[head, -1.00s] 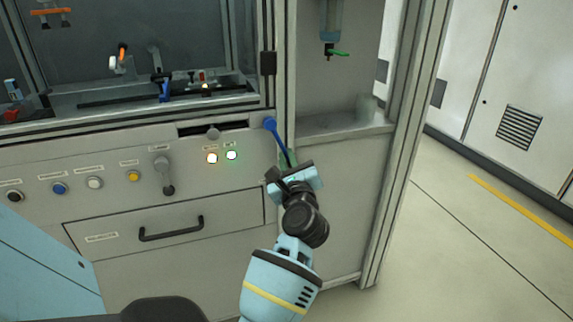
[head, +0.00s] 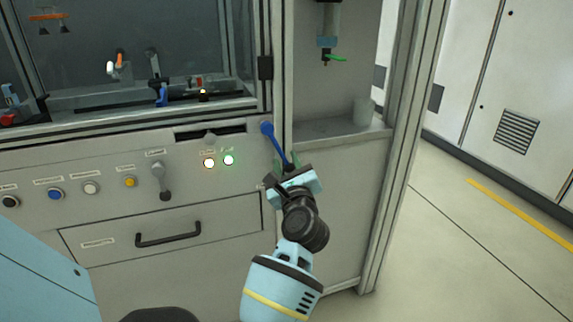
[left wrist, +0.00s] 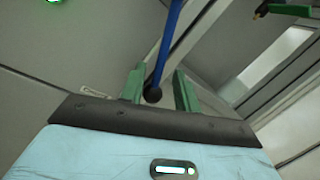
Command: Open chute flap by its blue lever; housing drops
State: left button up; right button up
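The blue lever (head: 277,144) hangs from a round blue pivot on the grey panel, slanting down to the right. In the left wrist view, the lever (left wrist: 170,42) ends in a black ball. My left gripper (head: 291,162) is at the lever's lower end. In the left wrist view, its two green fingers (left wrist: 159,88) stand apart on either side of the lever's end, with gaps visible. I cannot clearly identify the chute flap or the housing. My right gripper is not in view.
The panel carries several buttons, a grey handle (head: 162,181), two lit lamps and a drawer (head: 166,232). At right, an open bay holds a grey cup (head: 364,112) below a nozzle with a green lever (head: 334,58). Floor at right is clear.

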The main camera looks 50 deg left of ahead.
pick_arm(q)
jog(key=v, duration=0.8)
dwell(0.6)
